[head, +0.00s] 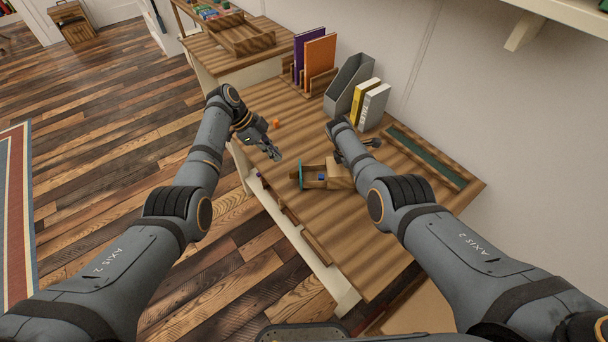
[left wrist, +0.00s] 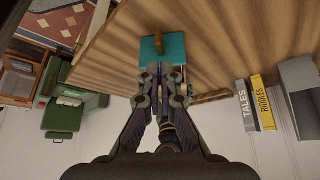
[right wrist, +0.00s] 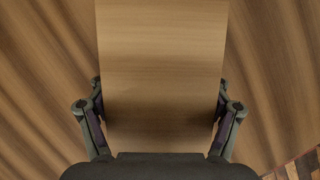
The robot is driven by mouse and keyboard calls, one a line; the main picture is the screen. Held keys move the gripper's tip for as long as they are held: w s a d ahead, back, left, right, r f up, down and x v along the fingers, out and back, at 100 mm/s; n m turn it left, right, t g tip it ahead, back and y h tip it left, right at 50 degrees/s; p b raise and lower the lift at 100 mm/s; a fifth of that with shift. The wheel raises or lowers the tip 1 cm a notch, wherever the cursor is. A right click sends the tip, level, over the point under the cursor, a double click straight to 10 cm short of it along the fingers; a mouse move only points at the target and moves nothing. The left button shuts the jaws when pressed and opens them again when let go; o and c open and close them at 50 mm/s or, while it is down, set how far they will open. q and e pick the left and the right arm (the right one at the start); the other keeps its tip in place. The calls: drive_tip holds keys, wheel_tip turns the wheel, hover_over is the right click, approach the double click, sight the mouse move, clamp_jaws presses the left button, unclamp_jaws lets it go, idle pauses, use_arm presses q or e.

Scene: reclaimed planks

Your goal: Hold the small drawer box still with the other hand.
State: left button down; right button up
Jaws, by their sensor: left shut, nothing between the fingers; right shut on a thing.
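The small drawer box (head: 340,176) is light wood and sits on the plank desk. Its drawer (head: 311,183) is pulled out to the left, with a teal front (head: 301,175) and a small blue thing (head: 321,177) inside. My right gripper is shut on the box, its fingers on either side of the wooden body (right wrist: 162,60) in the right wrist view; the arm partly hides it in the head view.
A small orange block (head: 276,123) lies behind my left gripper. Upright purple (head: 309,52) and orange (head: 320,62) books, a grey file holder (head: 348,84) and yellow and white books (head: 375,103) stand along the wall. A green-lined tray (head: 425,158) lies at the right.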

use_arm(q)
drive_tip(key=s+f+n+t+h, duration=0.1)
drive_tip(key=f+n+h, duration=0.1)
drive_tip(key=n, duration=0.1)
drive_tip(key=s+f+n+t+h, duration=0.1)
drive_tip(key=s+f+n+h, duration=0.1)
drive_tip(key=n, duration=0.1)
drive_tip(key=s+d+f+n+t+h, duration=0.1)
drive_tip(key=f+n+h, duration=0.1)
drive_tip(key=n, duration=0.1)
drive_tip(key=shift+s+f+n+h, duration=0.15)
drive_tip(key=shift+f+n+h, duration=0.15)
drive_tip(key=shift+n, duration=0.1)
drive_tip(key=s+a+f+n+t, duration=0.25)
drive_tip(key=a+n+t, duration=0.3)
drive_tip(key=n, duration=0.45)
drive_tip(key=s+a+f+n+t, duration=0.1)
drive_tip(key=s+a+n+t, duration=0.4)
drive_tip(key=n, duration=0.4)
drive_tip(key=shift+t, duration=0.25)
drive_tip(key=x, duration=1.3)
drive_tip(key=shift+s+d+f, duration=0.1)
drive_tip(key=shift+s+d, duration=0.2)
drive_tip(key=shift+d, duration=0.5)
